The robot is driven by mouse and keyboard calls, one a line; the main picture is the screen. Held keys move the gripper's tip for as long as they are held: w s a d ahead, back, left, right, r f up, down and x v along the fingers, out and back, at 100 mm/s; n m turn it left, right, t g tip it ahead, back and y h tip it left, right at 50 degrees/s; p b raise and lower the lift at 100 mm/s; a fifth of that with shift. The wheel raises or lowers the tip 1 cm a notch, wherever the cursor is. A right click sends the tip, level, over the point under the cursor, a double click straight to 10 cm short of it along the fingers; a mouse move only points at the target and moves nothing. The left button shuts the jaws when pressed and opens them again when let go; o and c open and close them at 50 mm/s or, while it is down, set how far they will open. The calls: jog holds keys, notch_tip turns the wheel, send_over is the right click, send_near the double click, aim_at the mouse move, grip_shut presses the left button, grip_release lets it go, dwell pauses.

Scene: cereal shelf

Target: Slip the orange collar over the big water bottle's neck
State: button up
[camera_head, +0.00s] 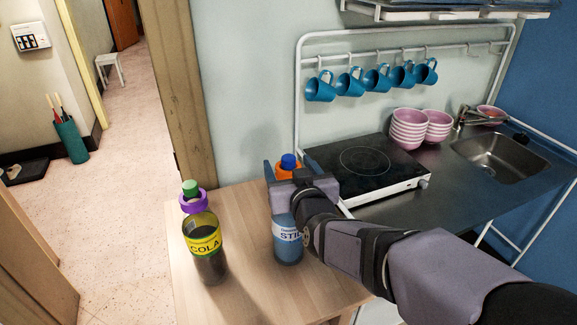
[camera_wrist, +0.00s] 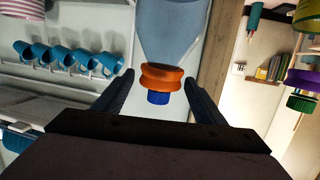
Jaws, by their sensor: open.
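The big water bottle (camera_head: 287,240) is blue with a white label and stands upright on the wooden table. The orange collar (camera_head: 287,171) sits around its neck, just below the blue cap (camera_head: 289,161). In the wrist view, which is upside down, the collar (camera_wrist: 162,77) encircles the neck where the bottle (camera_wrist: 172,30) narrows, with the cap (camera_wrist: 158,98) protruding past it. My gripper (camera_head: 284,168) is open at the bottle's top, one finger on each side of the collar. In the wrist view, gaps show between both fingers and the collar.
A cola bottle (camera_head: 207,245) with a purple collar (camera_head: 194,201) and green cap stands to the left on the wooden table (camera_head: 250,295). A hob (camera_head: 365,165), pink bowls (camera_head: 408,128) and a sink (camera_head: 500,157) lie to the right. Blue mugs (camera_head: 350,80) hang behind.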

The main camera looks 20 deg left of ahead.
jog(key=shift+b+v, duration=0.85)
jog(key=shift+v, duration=2.65)
jog(key=s+d+f+g+h, duration=0.3)
jog(key=s+d+f+g, duration=0.15)
jog(key=s+f, duration=0.45)
jog(key=s+d+f+g+h, duration=0.2)
jog(key=s+d+f+g, duration=0.3)
jog(key=f, duration=0.7)
jog(key=s+d+f+m+g+h, duration=0.1)
jog(key=d+f+m+h, duration=0.1)
jog(key=d, duration=1)
jog(key=s+d+f+m+g+h, duration=0.2)
jog(key=d+m, duration=0.3)
jog(key=d, duration=0.8)
jog(key=shift+s+p, duration=0.15)
jog(key=shift+p, duration=0.2)
jog(key=shift+d+f, duration=0.1)
jog(key=shift+d, duration=0.05)
